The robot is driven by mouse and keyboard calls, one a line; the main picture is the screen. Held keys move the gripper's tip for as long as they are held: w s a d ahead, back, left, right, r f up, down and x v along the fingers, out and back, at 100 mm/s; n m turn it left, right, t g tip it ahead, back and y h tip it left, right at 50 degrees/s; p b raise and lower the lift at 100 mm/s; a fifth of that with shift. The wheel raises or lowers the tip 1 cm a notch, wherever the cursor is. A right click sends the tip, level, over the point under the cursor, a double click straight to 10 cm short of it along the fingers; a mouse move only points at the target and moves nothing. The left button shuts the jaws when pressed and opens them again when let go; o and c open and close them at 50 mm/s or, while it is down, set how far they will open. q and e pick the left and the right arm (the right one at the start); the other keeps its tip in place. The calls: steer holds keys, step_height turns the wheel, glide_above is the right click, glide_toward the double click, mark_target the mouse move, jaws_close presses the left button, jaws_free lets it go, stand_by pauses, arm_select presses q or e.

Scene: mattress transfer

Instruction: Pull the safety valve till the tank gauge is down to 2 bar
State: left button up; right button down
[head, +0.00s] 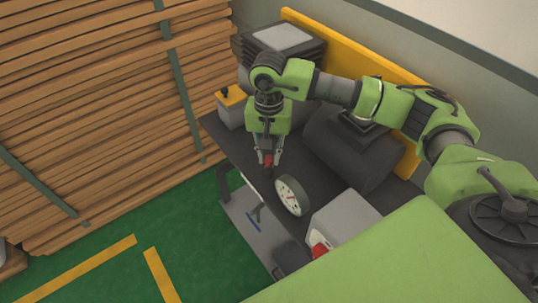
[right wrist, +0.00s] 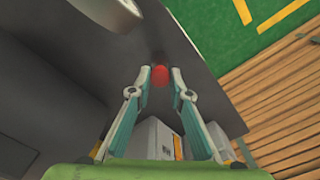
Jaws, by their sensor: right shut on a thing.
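A round tank gauge (head: 291,196) with a white face and dark rim stands on the dark bench; I cannot read its value at this size. Just left of it is the small red safety valve (head: 268,160). My right gripper (head: 268,162) reaches down from above and is shut on the valve's red part. In the right wrist view, the red valve part (right wrist: 160,76) sits between the two fingertips (right wrist: 160,74), and the gauge's pale edge (right wrist: 100,14) shows at the upper left. My left gripper is not in view.
A dark cylindrical tank (head: 345,148) lies on the bench (head: 222,128) behind the gauge. A grey box with a yellow top (head: 230,97) stands at the left end. A light box (head: 345,217) is at front right. Stacked timber (head: 100,100) fills the left; green floor (head: 190,245) is clear.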

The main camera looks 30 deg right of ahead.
mark_target(269, 158)
steer(key=shift+r, duration=0.55)
steer(key=c, duration=1.9)
jaws_free()
step_height(269, 158, up, 12)
steer(key=shift+r, duration=0.1)
